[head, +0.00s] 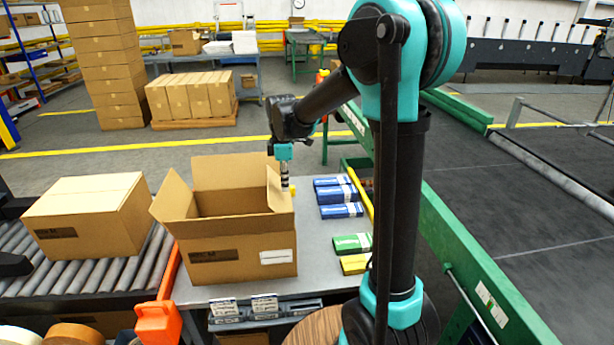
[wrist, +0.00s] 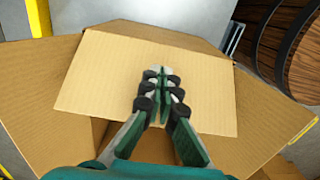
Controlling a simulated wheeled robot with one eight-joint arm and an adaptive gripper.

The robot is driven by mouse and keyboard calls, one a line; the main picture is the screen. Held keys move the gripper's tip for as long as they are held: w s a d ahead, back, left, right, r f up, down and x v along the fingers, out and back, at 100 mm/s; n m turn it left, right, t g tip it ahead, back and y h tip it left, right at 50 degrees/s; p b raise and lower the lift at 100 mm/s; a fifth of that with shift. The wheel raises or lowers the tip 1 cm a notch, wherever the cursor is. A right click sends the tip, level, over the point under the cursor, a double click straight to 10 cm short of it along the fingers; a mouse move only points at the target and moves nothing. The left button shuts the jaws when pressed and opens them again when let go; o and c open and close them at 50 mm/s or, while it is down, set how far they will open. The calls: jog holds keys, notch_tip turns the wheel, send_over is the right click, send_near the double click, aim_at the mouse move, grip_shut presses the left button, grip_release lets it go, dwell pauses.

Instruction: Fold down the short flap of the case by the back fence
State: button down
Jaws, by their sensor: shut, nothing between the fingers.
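The open brown case (head: 240,262) stands on the grey table. Its short right flap (head: 274,188) is upright, leaning somewhat inward over the opening. The left flap (head: 174,197) leans outward and the far flap (head: 230,172) stands up. My gripper (head: 286,186) is at the outer right side of the short flap, with its fingers pointing down. In the wrist view the shut, empty fingers (wrist: 160,76) lie in front of the pale flap panel (wrist: 90,75). Whether they touch it is not clear.
Blue packs (head: 338,195), a green pack (head: 352,243) and a yellow pack (head: 355,263) lie right of the case. A yellow bar (head: 359,196) runs along the table's right side. A closed case (head: 86,212) sits on the roller conveyor (head: 75,277) at left.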

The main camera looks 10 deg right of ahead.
aim_at(270, 185)
jog(key=shift+s+a+f, duration=0.1)
jog(key=shift+a+f, duration=0.2)
jog(key=shift+a, duration=0.4)
jog(key=shift+a+f, duration=0.25)
jog(key=shift+a, duration=0.4)
jog(key=shift+a+f, duration=0.85)
jog(key=shift+a, duration=0.2)
jog(key=shift+a+f, duration=0.65)
jog(key=shift+f, duration=0.25)
